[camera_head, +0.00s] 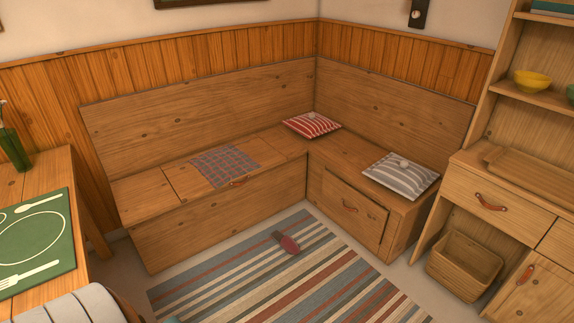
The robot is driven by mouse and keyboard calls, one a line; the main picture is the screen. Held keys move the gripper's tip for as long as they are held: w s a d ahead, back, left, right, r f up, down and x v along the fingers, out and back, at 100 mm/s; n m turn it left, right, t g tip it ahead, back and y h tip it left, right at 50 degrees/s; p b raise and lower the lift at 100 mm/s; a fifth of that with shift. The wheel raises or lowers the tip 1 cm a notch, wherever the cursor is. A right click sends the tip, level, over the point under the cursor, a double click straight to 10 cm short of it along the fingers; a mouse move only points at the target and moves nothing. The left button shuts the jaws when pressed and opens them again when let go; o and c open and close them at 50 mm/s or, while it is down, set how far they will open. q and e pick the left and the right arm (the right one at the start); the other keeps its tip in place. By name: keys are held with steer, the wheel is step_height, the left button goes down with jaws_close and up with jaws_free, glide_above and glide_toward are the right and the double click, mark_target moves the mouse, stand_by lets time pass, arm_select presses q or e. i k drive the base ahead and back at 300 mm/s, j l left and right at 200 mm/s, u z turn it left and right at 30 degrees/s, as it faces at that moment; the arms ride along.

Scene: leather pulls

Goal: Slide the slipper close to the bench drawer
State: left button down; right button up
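The slipper (287,243) is small, with a dark reddish sole-shaped part and a darker end. It lies on the striped rug (255,283), near the rug's far end. Neither of my grippers is in view.
A table (85,245) with a green placemat stands at left. A cabinet (500,180) with leather pulls stands at right, a wooden bin (463,265) in its open bay. Red (311,125) and grey (400,175) striped cushions lie on the bench. The rug around the slipper is clear.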

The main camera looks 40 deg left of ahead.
mark_target(288, 243)
steer(key=i+j+u, duration=0.15)
steer(key=i+u, duration=1.05)
steer(key=u, duration=0.15)
